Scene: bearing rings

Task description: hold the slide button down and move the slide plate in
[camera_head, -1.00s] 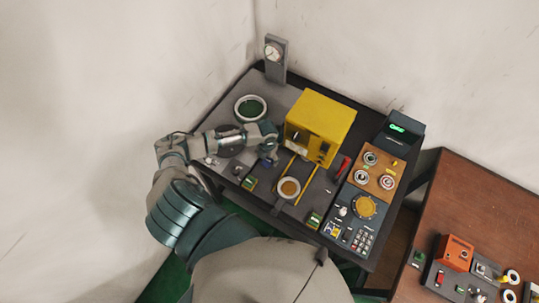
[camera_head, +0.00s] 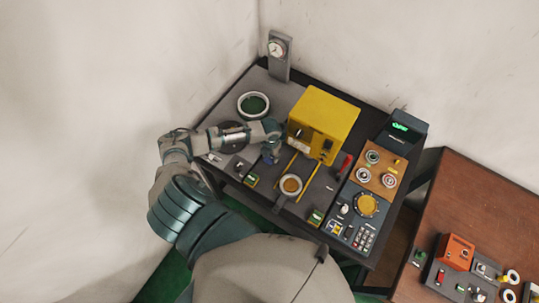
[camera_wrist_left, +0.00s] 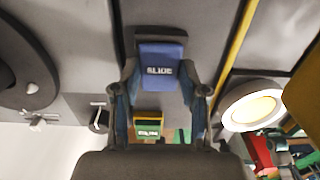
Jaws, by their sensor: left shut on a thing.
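The slide button is a blue block marked SLIDE (camera_wrist_left: 161,66), seen between my left fingertips in the left wrist view. My left gripper (camera_head: 270,158) is shut on the block, one finger at each side; the head view mostly hides this contact. How far the button is pressed cannot be told. The slide plate (camera_head: 283,197) bears a pale ring with a tan centre (camera_head: 290,186), which lies between two yellow rails in front of the yellow box (camera_head: 323,120). The ring also shows at the right of the left wrist view (camera_wrist_left: 235,122). My right gripper is not in view.
A green-and-yellow labelled block (camera_head: 251,181) sits near the bench's front edge. A dark disc and a ringed green well (camera_head: 253,105) lie at the left. A red lever (camera_head: 345,166) and control panel (camera_head: 352,222) stand right. A gauge post (camera_head: 279,58) stands behind.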

